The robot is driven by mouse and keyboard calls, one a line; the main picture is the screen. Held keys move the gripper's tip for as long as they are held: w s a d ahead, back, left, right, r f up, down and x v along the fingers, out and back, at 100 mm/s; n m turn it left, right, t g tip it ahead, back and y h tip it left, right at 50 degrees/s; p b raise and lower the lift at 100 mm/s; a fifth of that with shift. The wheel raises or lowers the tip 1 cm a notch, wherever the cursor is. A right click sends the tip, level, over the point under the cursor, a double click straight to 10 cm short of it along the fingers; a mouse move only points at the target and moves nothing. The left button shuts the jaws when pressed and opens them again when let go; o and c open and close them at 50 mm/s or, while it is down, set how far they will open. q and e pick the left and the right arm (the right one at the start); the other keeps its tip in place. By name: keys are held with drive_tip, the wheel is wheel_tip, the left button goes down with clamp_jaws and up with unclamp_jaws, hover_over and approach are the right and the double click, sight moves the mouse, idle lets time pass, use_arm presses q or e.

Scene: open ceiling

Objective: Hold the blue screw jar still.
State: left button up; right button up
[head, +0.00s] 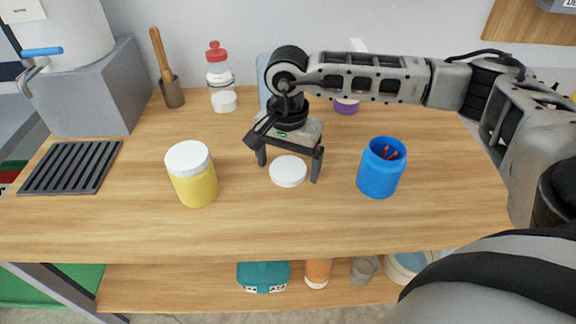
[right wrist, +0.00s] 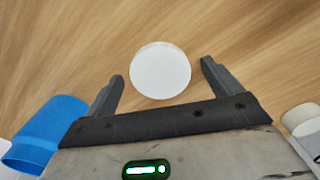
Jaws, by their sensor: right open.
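The blue screw jar (head: 378,175) stands upright and open on the table, right of centre, with some reddish things inside. Its side also shows at the lower left of the right wrist view (right wrist: 45,135). My right gripper (head: 290,165) points down to the left of the jar, apart from it. Its fingers are open, on either side of a round white lid (head: 288,172). In the right wrist view the lid (right wrist: 160,70) lies between and just beyond the fingertips, with gaps on both sides. My left gripper is out of view.
A yellow jar with a white lid (head: 197,187) stands left of the gripper. A black grate (head: 72,166) and a grey block with a pot (head: 90,95) are at the left. A red-capped bottle (head: 219,70) stands behind. The table's front strip (head: 290,230) is clear.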

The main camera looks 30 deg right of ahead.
drive_tip(key=c, duration=1)
drive_tip(key=shift+c, duration=0.3)
drive_tip(key=shift+r, duration=0.6)
drive_tip(key=s+a+r+b, duration=0.2)
drive_tip(key=s+a+r, duration=0.7)
drive_tip(key=a+r, duration=0.2)
drive_tip(key=shift+r, duration=0.4)
